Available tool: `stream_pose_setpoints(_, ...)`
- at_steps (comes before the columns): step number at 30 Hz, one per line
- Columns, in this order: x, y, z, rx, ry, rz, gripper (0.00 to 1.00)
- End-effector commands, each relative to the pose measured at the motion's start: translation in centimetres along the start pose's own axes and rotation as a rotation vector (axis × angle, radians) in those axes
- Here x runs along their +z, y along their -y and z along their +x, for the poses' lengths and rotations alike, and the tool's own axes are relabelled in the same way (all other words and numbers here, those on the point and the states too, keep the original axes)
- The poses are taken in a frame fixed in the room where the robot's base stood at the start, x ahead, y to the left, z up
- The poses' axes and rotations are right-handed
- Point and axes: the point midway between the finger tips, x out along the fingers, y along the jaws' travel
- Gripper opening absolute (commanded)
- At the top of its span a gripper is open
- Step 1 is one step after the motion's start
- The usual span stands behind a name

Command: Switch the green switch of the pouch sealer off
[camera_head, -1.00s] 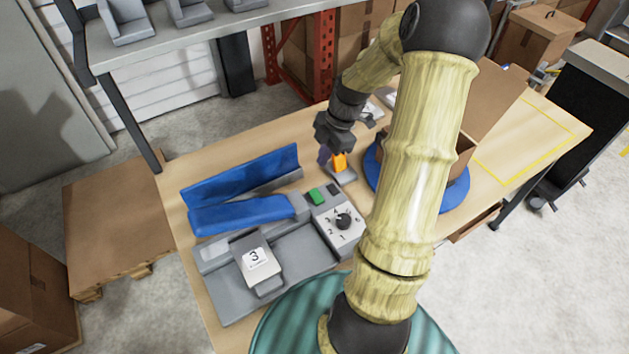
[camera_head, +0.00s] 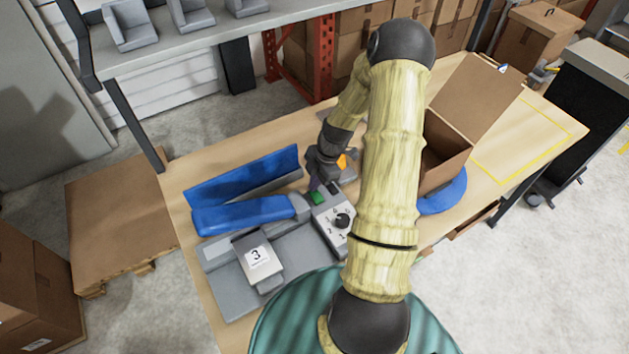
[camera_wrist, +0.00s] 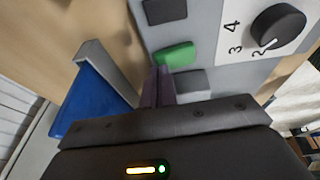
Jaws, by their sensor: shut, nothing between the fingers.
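The pouch sealer (camera_head: 227,284) is a grey machine with a blue jaw, standing on the wooden table. Its green switch (camera_head: 318,198) is at the back of the control panel. In the wrist view the green switch (camera_wrist: 175,54) sits between a dark block and a grey block, and its surface looks tilted. My gripper (camera_head: 318,186) is shut and empty, pointing down at the switch. In the wrist view the purple fingertips (camera_wrist: 160,72) are at the switch's near edge. I cannot tell whether they touch it.
A numbered black dial (camera_head: 342,221) is on the panel close to the switch. The blue jaw (camera_head: 245,212) is beside my gripper. An open cardboard box (camera_head: 447,150) stands on a blue disc (camera_head: 445,196) at the right.

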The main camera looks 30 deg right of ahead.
Motion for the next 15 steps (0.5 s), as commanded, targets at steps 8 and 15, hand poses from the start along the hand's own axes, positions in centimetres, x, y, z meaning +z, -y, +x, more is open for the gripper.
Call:
stream_pose_setpoints(8, 0.0, -0.1, 0.1, -0.01, -0.001, 0.002, 0.0)
stream_pose_setpoints(15, -0.1, -0.6, 1.0, -0.091, -0.001, 0.017, 0.0)
